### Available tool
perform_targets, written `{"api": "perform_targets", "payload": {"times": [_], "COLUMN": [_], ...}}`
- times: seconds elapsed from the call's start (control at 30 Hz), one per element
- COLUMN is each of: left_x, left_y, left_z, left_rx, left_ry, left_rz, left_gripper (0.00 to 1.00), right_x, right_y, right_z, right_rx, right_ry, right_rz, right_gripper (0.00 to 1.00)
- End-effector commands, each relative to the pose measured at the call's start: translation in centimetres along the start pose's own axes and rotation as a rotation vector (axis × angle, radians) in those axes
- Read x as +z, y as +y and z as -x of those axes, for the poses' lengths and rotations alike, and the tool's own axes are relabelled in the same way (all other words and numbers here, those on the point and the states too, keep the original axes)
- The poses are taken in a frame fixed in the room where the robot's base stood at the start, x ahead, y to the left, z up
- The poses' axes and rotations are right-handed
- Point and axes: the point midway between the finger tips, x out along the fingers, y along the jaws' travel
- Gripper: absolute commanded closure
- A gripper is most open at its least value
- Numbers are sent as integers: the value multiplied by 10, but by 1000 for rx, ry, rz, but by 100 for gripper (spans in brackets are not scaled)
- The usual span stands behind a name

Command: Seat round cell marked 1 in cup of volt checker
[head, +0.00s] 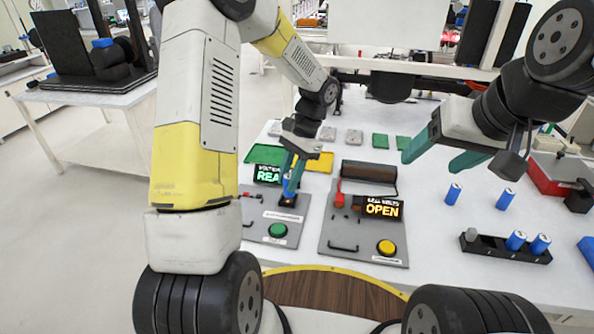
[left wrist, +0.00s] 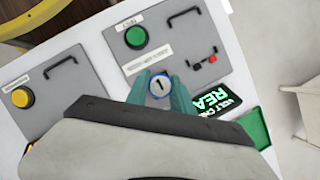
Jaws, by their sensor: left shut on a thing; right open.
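My left gripper (head: 292,172) is shut on the blue round cell (head: 291,187), which is roughly upright. In the left wrist view the cell's white top, marked 1 (left wrist: 159,86), shows between the teal fingers. The cell is at the dark cup (head: 287,201) of the volt checker (head: 258,226); the fingers partly cover it, and I cannot tell whether its lower end is inside or just above. The checker is a grey panel with a green button (head: 278,230) and a lit display (head: 268,175), partly hidden, reading "REA". My right gripper (head: 440,156) is open and empty above the table.
A second grey panel (head: 345,246) has a yellow button and a display (head: 382,208) reading "OPEN". Two blue cells (head: 453,194) (head: 505,199) stand at the right. A black rack (head: 490,252) holds two blue cells and a grey piece. A red box (head: 553,173) stands behind.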

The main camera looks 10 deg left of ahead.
Motion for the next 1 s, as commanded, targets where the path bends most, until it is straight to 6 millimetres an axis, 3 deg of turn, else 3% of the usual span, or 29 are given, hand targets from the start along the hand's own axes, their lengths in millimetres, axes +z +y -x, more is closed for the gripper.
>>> {"api": "perform_targets", "payload": {"times": [0.17,0.4,0.73,0.77,0.8,0.87,1.0], "left_x": [-5,-18,-19,-19,-19,-19,-19], "left_y": [-12,-10,-10,-10,-10,-10,-10], "left_z": [-1,-32,-34,-34,-34,-34,-34], "left_rx": [2,2,0,0,0,0,0], "left_ry": [-2,-2,-1,0,0,0,0], "left_rz": [1,0,0,0,0,0,0], "left_gripper": [100,100,100,70,62,50,50], "right_x": [0,0,0,0,0,0,0], "right_y": [0,0,0,0,0,0,0], "right_z": [0,0,0,0,0,0,0], "right_rx": [0,0,0,0,0,0,0], "right_ry": [0,0,0,0,0,0,0], "right_rz": [0,0,0,0,0,0,0], "right_gripper": [31,31,31,31,31,31,31]}}
